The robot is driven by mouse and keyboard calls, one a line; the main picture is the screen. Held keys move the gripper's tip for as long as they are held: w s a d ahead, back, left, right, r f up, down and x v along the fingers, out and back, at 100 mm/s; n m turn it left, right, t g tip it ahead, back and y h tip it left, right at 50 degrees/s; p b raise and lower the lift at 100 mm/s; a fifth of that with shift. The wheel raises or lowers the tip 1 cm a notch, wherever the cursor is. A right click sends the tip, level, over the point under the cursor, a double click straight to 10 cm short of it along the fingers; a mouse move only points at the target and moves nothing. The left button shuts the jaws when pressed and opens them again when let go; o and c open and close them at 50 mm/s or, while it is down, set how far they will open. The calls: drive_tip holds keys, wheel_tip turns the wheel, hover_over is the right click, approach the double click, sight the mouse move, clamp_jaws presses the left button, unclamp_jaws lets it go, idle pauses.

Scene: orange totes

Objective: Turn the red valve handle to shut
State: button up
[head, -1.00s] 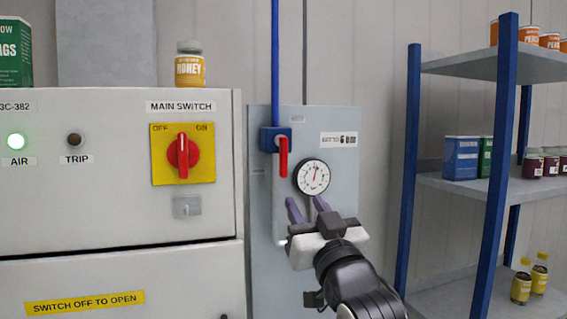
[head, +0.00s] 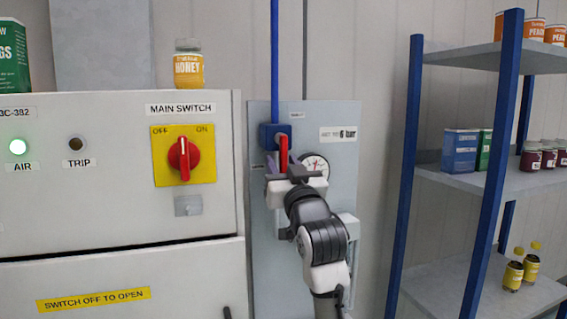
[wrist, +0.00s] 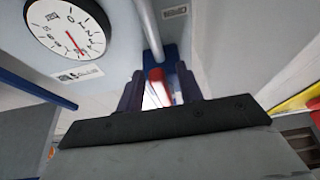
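The red valve handle (head: 283,152) hangs straight down from the blue valve body (head: 270,136) on the grey panel (head: 340,112). My gripper (head: 284,163) is just in front of the handle's lower part and hides its end. In the wrist view the two purple fingers of my gripper (wrist: 158,78) are apart. The red handle (wrist: 156,75) shows in the gap between them, near the fingertips. I cannot tell whether either finger touches it.
A pressure gauge (head: 317,164) sits close to the right of the handle, partly hidden by my gripper. A cabinet with a red main switch (head: 184,154) stands at left. A blue shelf rack (head: 401,200) with jars and tins stands at right.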

clamp_jaws()
idle(0.3)
drive_tip(key=shift+d+f+n+b, duration=0.1)
drive_tip(key=shift+d+n+b, duration=0.1)
drive_tip(key=shift+n+b, duration=0.25)
drive_tip(key=shift+w+d+n+y, duration=0.15)
drive_tip(key=shift+n+y, duration=0.35)
drive_tip(key=shift+n, duration=0.25)
unclamp_jaws()
